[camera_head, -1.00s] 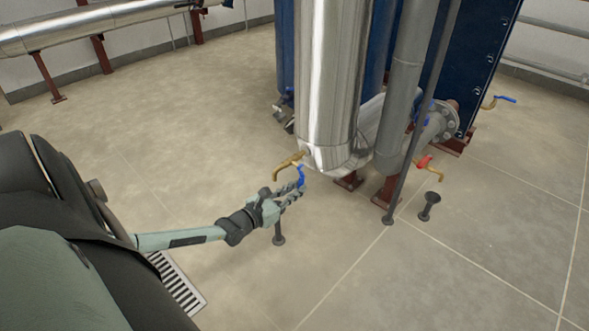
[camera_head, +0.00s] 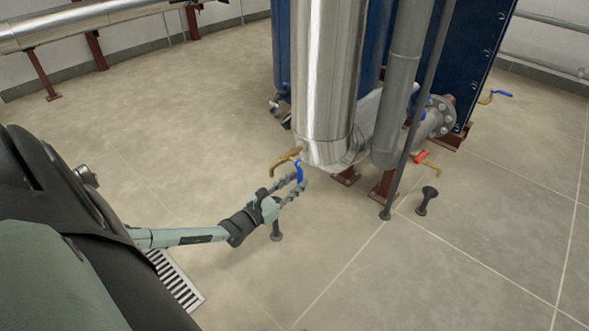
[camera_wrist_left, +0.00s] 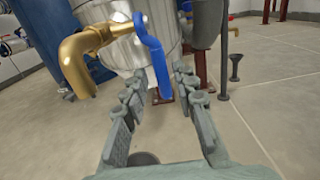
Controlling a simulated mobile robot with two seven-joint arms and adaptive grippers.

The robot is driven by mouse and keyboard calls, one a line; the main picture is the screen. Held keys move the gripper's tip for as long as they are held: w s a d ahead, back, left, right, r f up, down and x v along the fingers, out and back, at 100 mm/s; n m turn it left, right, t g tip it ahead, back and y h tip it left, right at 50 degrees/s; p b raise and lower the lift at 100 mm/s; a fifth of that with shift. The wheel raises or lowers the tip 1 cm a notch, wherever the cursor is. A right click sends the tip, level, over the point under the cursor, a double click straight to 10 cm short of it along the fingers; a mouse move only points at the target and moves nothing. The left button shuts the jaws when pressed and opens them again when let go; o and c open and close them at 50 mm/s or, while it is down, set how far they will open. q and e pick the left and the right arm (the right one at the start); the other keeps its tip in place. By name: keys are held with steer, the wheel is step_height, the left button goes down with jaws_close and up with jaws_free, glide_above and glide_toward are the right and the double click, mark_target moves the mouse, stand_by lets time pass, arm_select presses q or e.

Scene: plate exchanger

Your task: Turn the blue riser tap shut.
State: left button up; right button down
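The blue riser tap handle (camera_head: 299,172) hangs down from a brass tap (camera_head: 286,160) at the foot of the shiny metal riser (camera_head: 326,90). In the left wrist view the blue handle (camera_wrist_left: 151,48) slants down from the brass spout (camera_wrist_left: 76,62), its lower end near the gap between my fingers. My left gripper (camera_head: 294,186) is open, its fingers spread around or just short of the handle; it also shows in the left wrist view (camera_wrist_left: 158,90). I cannot tell whether a finger touches the handle. My right gripper is out of view.
A red-handled tap (camera_head: 425,162) sits to the right, and another blue-handled tap (camera_head: 497,95) is farther right. A grey pipe (camera_head: 402,90) and a thin dark post (camera_head: 412,140) stand beside the riser. A floor drain (camera_head: 174,281) lies at lower left. Open floor surrounds them.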

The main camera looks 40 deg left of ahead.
arm_select(q)
steer(key=shift+s+d, duration=0.1)
steer(key=shift+s+f, duration=0.1)
steer(key=s, duration=1.1)
steer(key=shift+s+a, duration=0.25)
steer(key=shift+s, duration=0.1)
